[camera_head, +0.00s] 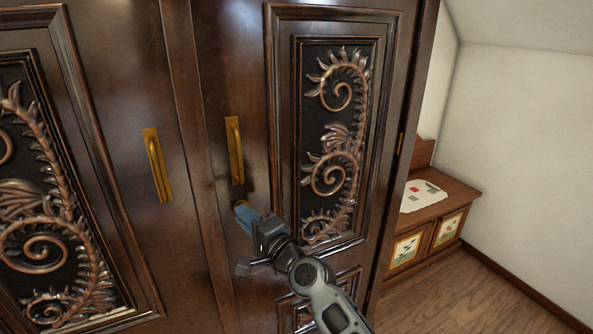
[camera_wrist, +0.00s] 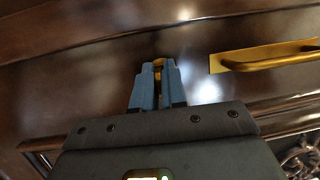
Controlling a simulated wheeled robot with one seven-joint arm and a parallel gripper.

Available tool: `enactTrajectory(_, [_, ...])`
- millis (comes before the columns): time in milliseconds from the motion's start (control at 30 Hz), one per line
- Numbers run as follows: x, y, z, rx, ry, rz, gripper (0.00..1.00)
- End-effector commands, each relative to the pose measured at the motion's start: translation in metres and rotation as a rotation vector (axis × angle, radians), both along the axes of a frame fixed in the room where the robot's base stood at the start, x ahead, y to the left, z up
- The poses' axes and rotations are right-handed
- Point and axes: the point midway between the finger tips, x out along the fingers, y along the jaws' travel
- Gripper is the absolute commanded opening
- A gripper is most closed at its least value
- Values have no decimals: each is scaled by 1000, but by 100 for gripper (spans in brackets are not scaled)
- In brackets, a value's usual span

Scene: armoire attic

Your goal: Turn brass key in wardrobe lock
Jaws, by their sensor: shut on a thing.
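The dark wooden wardrobe (camera_head: 216,70) has two carved doors, both shut, with a brass handle on each. My gripper (camera_head: 241,208) is at the right door, just below that door's brass handle (camera_head: 235,150). In the wrist view, the blue fingers of my gripper (camera_wrist: 158,72) are shut on the brass key (camera_wrist: 159,63). Only a small brass part of the key shows between and just beyond the fingertips, close against the door. The lock opening is hidden, so I cannot tell how far the key sits in it or its angle.
The left door's brass handle (camera_head: 156,165) stands out to the left of my gripper. A low wooden cabinet (camera_head: 440,215) with a sheet of paper (camera_head: 422,196) on top is at the right. Wooden floor (camera_head: 450,300) in front of it is clear.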

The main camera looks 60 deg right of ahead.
Motion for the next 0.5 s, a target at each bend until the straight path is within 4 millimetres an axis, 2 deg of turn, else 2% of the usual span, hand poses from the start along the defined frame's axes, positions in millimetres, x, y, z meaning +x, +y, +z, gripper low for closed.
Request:
enactTrajectory(267, [0,0,-1,4,-3,0,0])
enactTrajectory(500, [0,0,-3,75,-53,8,0])
